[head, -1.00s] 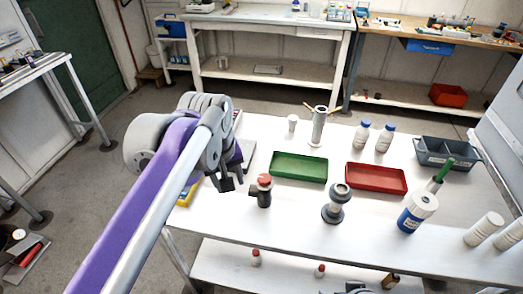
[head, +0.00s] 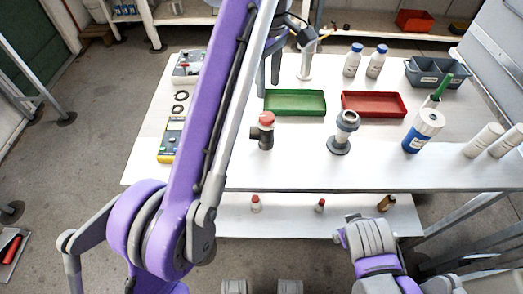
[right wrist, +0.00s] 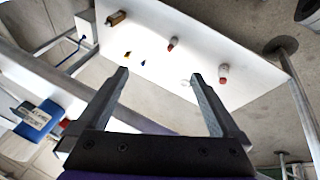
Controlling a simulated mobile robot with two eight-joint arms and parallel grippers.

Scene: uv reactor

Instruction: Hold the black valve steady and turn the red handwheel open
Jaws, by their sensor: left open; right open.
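The black valve (head: 265,140) stands upright on the white table, left of centre in the head view. Its red handwheel (head: 267,118) sits on top. My left arm reaches up past the valve's left side. My left gripper (head: 269,74) is open and empty above and behind the valve, by the green tray, partly hidden by my arm. My right gripper (right wrist: 160,78) is open and empty in the right wrist view, with the lower shelf beyond its fingers. The valve cannot be made out in the right wrist view.
A grey metal fitting (head: 341,132) stands right of the valve. Green (head: 295,103) and red (head: 374,104) trays lie behind. A yellow meter (head: 170,140) lies left. A blue-labelled bottle (head: 422,131) stands right. The lower shelf (head: 290,217) holds small bottles. The table's front strip is clear.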

